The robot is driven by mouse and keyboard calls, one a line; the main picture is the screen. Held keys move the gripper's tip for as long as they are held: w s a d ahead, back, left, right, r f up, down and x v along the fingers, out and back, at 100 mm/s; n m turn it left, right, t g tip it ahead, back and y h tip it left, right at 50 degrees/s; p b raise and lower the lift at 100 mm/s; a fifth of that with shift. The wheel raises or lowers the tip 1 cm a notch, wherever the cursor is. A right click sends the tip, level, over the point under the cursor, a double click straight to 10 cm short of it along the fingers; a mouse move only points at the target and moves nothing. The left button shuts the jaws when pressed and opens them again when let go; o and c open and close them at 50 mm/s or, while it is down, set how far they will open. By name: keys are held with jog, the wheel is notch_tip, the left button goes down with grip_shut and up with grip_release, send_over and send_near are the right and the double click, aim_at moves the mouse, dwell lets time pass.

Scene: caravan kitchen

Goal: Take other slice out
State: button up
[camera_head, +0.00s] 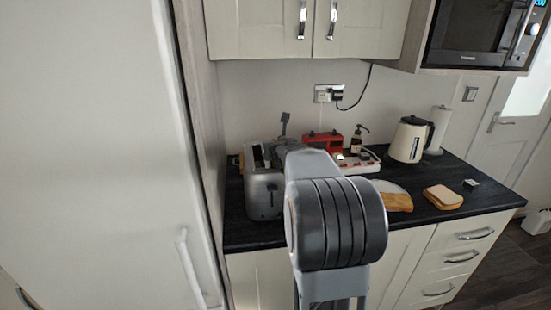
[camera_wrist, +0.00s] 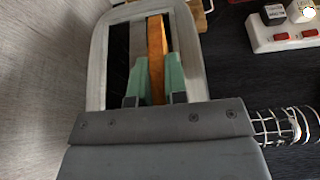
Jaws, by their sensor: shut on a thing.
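The silver toaster (camera_head: 264,195) stands at the left end of the dark counter, and its pale rim (camera_wrist: 98,60) surrounds the slots in the wrist view. A browned slice (camera_wrist: 156,45) sits edge-up in one slot. My gripper (camera_wrist: 158,72) has its green-padded fingers down in the toaster opening, shut on this slice from both sides. The lower part of the slice is hidden. A toasted slice (camera_head: 397,203) lies by a white plate (camera_head: 384,186) to the right.
More bread (camera_head: 443,197) lies farther right on the counter. A cream kettle (camera_head: 408,140), a soap bottle (camera_head: 357,139) and a red item (camera_head: 322,141) stand at the back. A power strip (camera_wrist: 284,34) lies right of the toaster. A tall white door (camera_head: 90,150) is close on the left.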

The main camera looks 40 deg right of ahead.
grip_shut()
